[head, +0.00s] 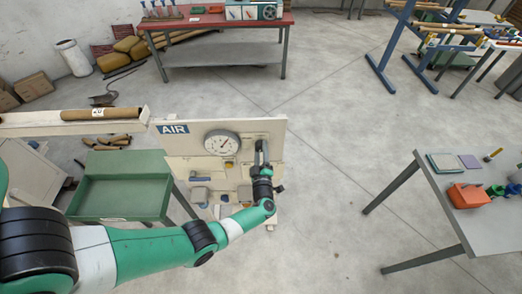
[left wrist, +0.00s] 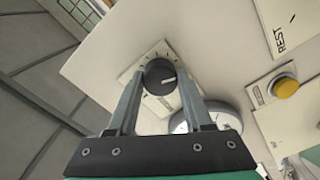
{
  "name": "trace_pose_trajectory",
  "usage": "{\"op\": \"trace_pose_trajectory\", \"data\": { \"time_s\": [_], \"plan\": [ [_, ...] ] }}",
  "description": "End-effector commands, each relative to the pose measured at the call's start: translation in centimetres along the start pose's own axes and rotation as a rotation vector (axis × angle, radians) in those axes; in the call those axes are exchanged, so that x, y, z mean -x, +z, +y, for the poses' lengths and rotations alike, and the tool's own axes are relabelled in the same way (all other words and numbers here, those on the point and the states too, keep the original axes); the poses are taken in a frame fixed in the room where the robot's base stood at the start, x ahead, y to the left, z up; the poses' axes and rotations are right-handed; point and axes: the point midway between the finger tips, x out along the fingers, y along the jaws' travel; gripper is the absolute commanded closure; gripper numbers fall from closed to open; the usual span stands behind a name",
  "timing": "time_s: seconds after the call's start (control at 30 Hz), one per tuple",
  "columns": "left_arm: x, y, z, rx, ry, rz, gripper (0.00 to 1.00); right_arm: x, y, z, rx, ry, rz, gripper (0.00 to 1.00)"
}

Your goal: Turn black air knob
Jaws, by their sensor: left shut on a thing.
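The black air knob (left wrist: 160,75) is round with a white pointer line and sits on a white dial plate on the cream panel (head: 275,128). In the left wrist view my left gripper (left wrist: 160,84) has one finger on each side of the knob, shut on it. In the head view my left gripper (head: 262,155) is at the upper right of the panel, right of the gauge (head: 222,142), and hides the knob. My right gripper is not in view.
The blue AIR sign (head: 173,128) is at the panel's upper left. A green tray (head: 123,163) stands left of the panel. A grey table (head: 440,195) stands at right, with open floor between.

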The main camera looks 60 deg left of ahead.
Motion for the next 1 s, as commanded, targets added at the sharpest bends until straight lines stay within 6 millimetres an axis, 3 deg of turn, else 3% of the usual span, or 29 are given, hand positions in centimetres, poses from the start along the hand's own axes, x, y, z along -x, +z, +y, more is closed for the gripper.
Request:
{"op": "trace_pose_trajectory", "data": {
  "time_s": [0.47, 0.5, 0.63, 1.0],
  "plan": [
    [-0.01, -0.03, 0.06, -0.016, 0.001, 0.002, 1.0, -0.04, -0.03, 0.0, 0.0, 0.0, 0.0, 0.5],
    [-0.01, -0.03, 0.06, -0.016, 0.001, 0.002, 0.44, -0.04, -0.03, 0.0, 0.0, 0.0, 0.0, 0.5],
    [-0.01, -0.02, 0.05, -0.015, 0.001, 0.001, 0.21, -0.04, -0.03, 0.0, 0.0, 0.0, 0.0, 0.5],
    [0.53, 0.02, 0.11, -0.015, 0.001, -0.002, 0.19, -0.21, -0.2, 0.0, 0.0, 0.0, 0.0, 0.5]
  ]
}}
